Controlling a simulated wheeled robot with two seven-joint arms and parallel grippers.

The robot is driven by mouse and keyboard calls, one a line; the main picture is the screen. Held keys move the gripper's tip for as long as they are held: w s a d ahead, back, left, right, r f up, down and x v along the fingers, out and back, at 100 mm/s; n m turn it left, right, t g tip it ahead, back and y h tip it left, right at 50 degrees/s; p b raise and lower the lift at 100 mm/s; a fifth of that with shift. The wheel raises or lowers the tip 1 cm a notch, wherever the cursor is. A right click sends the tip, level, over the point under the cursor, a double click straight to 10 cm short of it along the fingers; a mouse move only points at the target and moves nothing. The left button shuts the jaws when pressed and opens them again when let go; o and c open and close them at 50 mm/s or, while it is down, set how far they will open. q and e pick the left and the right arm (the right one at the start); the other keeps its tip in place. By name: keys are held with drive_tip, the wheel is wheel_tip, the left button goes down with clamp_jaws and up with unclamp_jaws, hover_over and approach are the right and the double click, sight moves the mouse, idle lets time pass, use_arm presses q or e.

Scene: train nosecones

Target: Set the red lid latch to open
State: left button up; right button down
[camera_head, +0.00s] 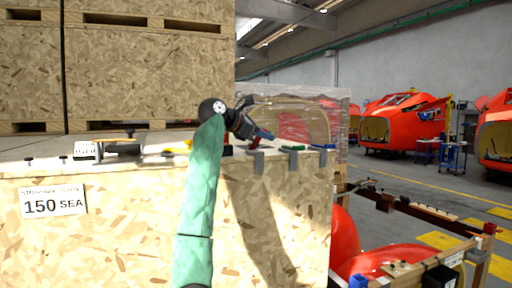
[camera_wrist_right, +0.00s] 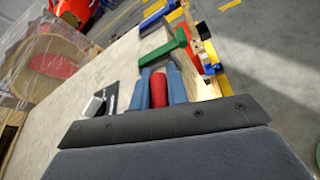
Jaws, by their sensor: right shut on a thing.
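My right gripper (camera_head: 262,134) reaches over the top of the wooden crate (camera_head: 130,230) in the head view, its blue fingers pointing right and down. In the right wrist view its two blue fingers (camera_wrist_right: 159,88) are closed on a red rounded piece, the red lid latch (camera_wrist_right: 158,90), which sits between them near the crate's edge. Most of the latch is hidden by the fingers, and I cannot tell which way it is set. In the head view I cannot make out the latch clearly. My left gripper is not in view.
A green bracket (camera_wrist_right: 176,44) and a blue one (camera_wrist_right: 157,14) stand along the crate edge beyond the fingers. Tools lie on the crate top at left, near a small box (camera_head: 86,151). Stacked crates (camera_head: 150,70) rise behind. A wooden rack (camera_head: 425,215) stands at right.

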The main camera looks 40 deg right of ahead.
drive_tip(key=shift+w+d+r+n+g+b, duration=0.1)
drive_tip(key=shift+w+r+n+g+b, duration=0.2)
drive_tip(key=shift+w+r+n, duration=0.25)
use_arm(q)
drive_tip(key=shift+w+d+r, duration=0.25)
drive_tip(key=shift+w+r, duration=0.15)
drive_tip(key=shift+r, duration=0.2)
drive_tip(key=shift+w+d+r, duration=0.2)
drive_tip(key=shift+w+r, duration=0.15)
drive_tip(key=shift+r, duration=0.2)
use_arm(e)
drive_tip(key=shift+w+d+r+n+g+y, duration=0.2)
drive_tip(key=shift+w+r+n+g+y, duration=0.1)
drive_tip(key=shift+w+r+n+g, duration=0.55)
drive_tip(key=shift+f, duration=0.2)
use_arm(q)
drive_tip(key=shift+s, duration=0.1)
use_arm(e)
drive_tip(key=c, duration=1.4)
unclamp_jaws()
drive_tip(key=shift+o, duration=0.2)
use_arm(q)
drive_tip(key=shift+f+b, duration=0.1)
drive_tip(key=shift+b, duration=0.25)
use_arm(e)
drive_tip(key=shift+r, duration=0.1)
